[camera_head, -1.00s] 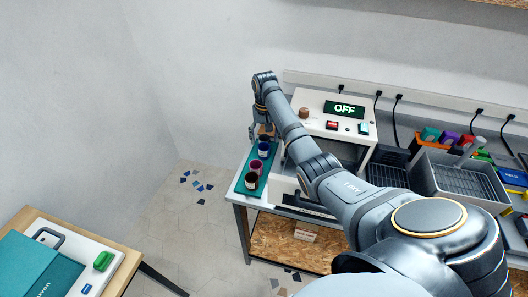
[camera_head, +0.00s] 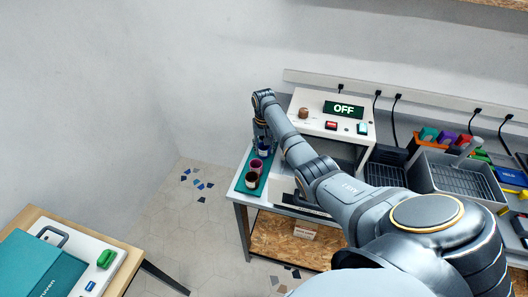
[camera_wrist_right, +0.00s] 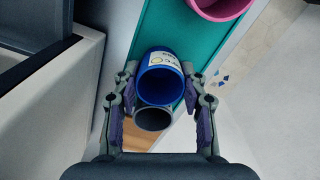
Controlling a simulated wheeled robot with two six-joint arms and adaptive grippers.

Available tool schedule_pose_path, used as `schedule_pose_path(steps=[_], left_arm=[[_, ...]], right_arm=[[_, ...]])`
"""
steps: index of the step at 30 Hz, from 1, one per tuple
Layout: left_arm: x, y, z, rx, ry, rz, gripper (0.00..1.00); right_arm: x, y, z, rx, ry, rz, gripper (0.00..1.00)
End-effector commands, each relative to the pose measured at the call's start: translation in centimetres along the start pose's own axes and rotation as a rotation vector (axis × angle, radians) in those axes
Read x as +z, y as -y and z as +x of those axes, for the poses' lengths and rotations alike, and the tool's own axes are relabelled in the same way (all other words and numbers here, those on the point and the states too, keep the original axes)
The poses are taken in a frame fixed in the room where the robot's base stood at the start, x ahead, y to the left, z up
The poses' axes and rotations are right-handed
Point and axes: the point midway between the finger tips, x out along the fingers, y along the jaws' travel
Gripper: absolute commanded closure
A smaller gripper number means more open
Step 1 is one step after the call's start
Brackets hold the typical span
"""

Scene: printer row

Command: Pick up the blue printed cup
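The blue printed cup (camera_head: 264,150) stands at the far end of a green mat (camera_head: 242,184), partly hidden by my right gripper (camera_head: 262,138). In the right wrist view the blue cup (camera_wrist_right: 160,80) shows a pale printed label and lies between the fingertips of my right gripper (camera_wrist_right: 160,78). The fingers are wide apart, one on each side of the cup; whether they touch it I cannot tell. My left gripper is out of view.
A pink cup (camera_head: 257,165) and a dark cup (camera_head: 251,179) stand on the mat nearer me. A white machine with an OFF sign (camera_head: 344,109) stands right of my arm. A grey bin (camera_head: 458,177) is further right. Floor lies open left of the bench.

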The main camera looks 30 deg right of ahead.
Motion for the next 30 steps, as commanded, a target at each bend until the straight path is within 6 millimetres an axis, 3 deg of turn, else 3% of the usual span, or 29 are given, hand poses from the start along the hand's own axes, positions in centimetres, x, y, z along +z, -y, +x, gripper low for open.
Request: schedule_pose_path(steps=[2, 14, 19, 26, 27, 30], left_arm=[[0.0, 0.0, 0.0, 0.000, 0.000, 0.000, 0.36], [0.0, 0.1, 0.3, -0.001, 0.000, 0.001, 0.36], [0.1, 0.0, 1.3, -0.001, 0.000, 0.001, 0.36], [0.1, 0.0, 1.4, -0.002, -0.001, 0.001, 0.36], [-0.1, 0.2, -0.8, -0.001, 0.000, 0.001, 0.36], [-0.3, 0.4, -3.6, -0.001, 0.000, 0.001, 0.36]], right_arm=[[0.0, 0.0, 0.0, 0.000, 0.000, 0.000, 0.74], [-0.1, 0.0, -0.7, 0.000, -0.002, 0.000, 0.75], [-0.2, 0.0, -3.0, -0.002, -0.006, 0.000, 0.75], [3.1, 1.4, -7.1, -0.002, -0.006, -0.003, 0.75], [4.0, 1.7, -9.3, -0.001, -0.002, -0.003, 0.75], [6.0, 2.5, -11.0, 0.001, 0.004, -0.002, 0.75]])
